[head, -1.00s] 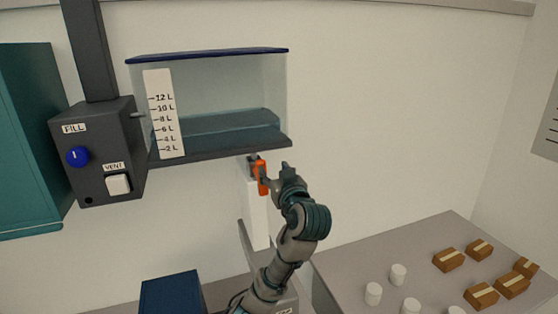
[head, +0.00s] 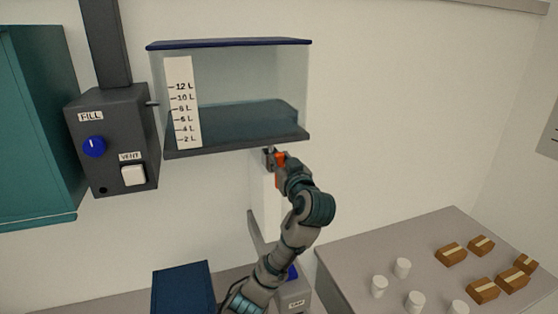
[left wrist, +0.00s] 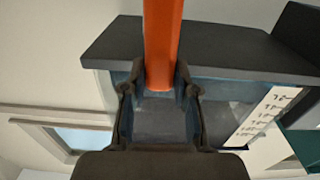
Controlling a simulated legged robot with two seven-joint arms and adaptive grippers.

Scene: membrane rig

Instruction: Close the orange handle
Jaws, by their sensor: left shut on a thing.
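The orange handle (head: 280,157) sits just below the right end of the water tank (head: 240,85), beside a grey fitting above a white column. My left gripper (head: 286,168) is at the handle and hides most of it in the head view. In the left wrist view the handle (left wrist: 162,40) is a long orange bar whose end lies between the two fingers of my left gripper (left wrist: 160,88), which is shut on it. My right gripper is not in view.
A dark control box (head: 112,140) with a blue FILL knob (head: 93,146) and white VENT switch (head: 133,175) is left of the tank. A grey table (head: 400,255) at right holds several white cups and brown boxes. A blue box (head: 182,288) is low in front.

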